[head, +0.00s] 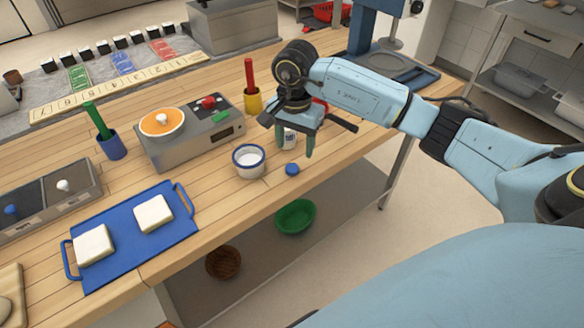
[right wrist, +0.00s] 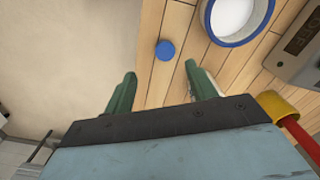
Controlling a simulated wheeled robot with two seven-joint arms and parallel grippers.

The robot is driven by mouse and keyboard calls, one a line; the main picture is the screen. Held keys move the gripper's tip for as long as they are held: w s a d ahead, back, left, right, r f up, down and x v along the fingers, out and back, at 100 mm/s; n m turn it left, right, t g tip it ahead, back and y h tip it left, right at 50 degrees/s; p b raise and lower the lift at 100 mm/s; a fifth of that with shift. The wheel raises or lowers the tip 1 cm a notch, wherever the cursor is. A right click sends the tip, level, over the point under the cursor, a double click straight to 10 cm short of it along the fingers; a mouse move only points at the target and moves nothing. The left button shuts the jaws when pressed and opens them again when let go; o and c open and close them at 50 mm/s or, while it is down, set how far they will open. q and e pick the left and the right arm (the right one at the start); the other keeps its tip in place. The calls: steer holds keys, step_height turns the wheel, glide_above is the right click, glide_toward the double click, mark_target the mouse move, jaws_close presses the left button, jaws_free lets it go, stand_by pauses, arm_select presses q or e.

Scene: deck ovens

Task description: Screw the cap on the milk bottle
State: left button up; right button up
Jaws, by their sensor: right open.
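A small blue cap (head: 292,169) lies flat on the wooden table near its front edge. A small white bottle (head: 289,141), which looks like the milk bottle, stands just behind it, partly hidden by my right gripper (head: 296,147). My right gripper is open and empty, with its green fingers pointing down over this spot. In the right wrist view the cap (right wrist: 165,49) lies beyond the gap between the fingertips (right wrist: 158,78), apart from both. Something pale shows behind the right-hand finger there; I cannot tell if it is the bottle. My left gripper is not in view.
A blue-rimmed bowl (head: 249,174) with white contents stands left of the cap. Behind are a grey scale-like box (head: 190,153) and a yellow cup (head: 253,104). A blue tray (head: 128,240) with two white blocks lies at the left. The table's front edge (head: 270,193) is close.

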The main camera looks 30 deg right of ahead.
mark_target(292, 167)
steer(key=shift+f, duration=1.15)
steer(key=shift+w+f, duration=0.25)
steer(key=shift+f, duration=1.1)
steer(key=shift+w+f, duration=0.2)
steer(key=shift+f, duration=1.1)
steer(key=shift+c, duration=0.3)
steer(key=c, duration=1)
